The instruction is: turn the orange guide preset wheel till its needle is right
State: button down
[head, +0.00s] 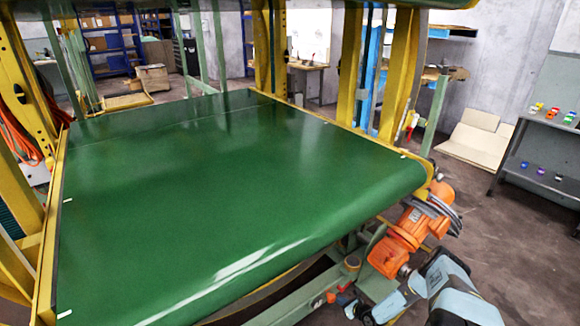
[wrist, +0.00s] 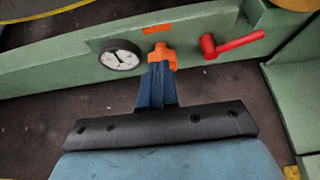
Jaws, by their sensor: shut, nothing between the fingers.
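The orange guide preset wheel (wrist: 162,52) sits on the side of a green beam in the wrist view. My gripper (wrist: 158,68) points straight at it, its blue fingers together and empty. The tips overlap the wheel's lower edge in the picture; I cannot tell whether they touch it. A round white-faced gauge (wrist: 120,58) with dark marks is just left of the wheel. Its needle is too small to read. In the head view my arm reaches in at the lower right, by the green beam, and the wheel and fingertips are hard to make out there.
A red lever handle (wrist: 232,43) sticks out right of the wheel, and an orange label (wrist: 158,30) is above it. In the head view a wide green belt (head: 220,190) fills the middle, and an orange motor (head: 400,240) hangs close to my arm.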

jog(key=shift+s+d, duration=0.85)
jog(key=shift+s, duration=0.3)
